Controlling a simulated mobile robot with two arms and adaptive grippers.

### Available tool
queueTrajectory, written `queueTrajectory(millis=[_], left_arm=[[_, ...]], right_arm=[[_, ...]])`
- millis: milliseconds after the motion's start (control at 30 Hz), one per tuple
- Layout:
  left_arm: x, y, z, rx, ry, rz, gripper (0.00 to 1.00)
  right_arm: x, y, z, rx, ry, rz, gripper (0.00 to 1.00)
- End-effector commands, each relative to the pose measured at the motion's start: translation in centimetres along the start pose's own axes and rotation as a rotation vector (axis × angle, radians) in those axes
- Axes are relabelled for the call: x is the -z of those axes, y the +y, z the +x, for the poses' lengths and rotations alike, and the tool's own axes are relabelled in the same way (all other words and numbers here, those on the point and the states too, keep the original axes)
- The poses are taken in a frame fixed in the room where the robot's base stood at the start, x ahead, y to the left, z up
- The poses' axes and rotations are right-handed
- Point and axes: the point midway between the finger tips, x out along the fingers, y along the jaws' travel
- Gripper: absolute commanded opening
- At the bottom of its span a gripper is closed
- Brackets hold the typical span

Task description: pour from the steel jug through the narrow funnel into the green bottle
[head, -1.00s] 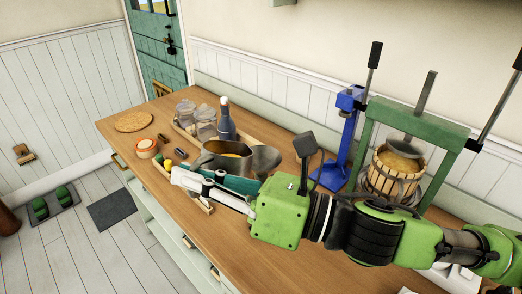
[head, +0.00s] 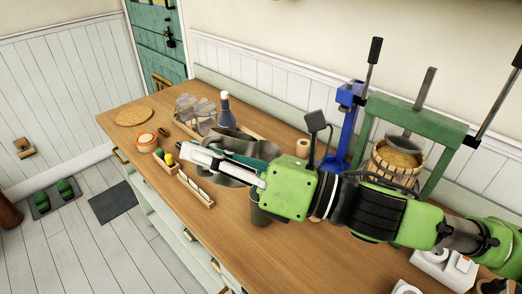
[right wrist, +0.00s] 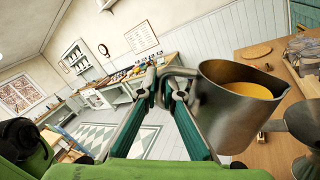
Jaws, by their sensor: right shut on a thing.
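My right gripper (head: 195,153) is shut on the handle of the steel jug (head: 230,174); the grip also shows in the right wrist view (right wrist: 163,86). There the jug (right wrist: 222,118) is held clear of the counter, with orange contents (right wrist: 248,90) near its rim. A grey metal flared piece (right wrist: 303,122), apparently the funnel, is close to the jug's right side; whether they touch is unclear. A dark green vessel below it (right wrist: 308,168), apparently the green bottle, also shows partly under my right arm in the head view (head: 259,213). My left gripper is out of view.
A tray with glass jars (head: 204,114) and a dark blue bottle (head: 226,112) stands behind. A small wooden tray (head: 197,190) lies near the front edge. A blue stand (head: 342,125) and a green press (head: 425,110) stand right.

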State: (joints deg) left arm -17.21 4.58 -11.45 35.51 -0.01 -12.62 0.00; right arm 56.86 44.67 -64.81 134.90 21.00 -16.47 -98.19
Motion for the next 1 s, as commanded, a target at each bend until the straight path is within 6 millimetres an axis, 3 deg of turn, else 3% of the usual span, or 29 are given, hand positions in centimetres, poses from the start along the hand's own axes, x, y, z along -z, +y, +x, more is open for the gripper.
queueTrajectory(millis=[1000], left_arm=[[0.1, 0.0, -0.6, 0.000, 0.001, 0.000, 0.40]], right_arm=[[-1.5, -0.3, -0.1, -0.003, -0.016, 0.068, 0.00]])
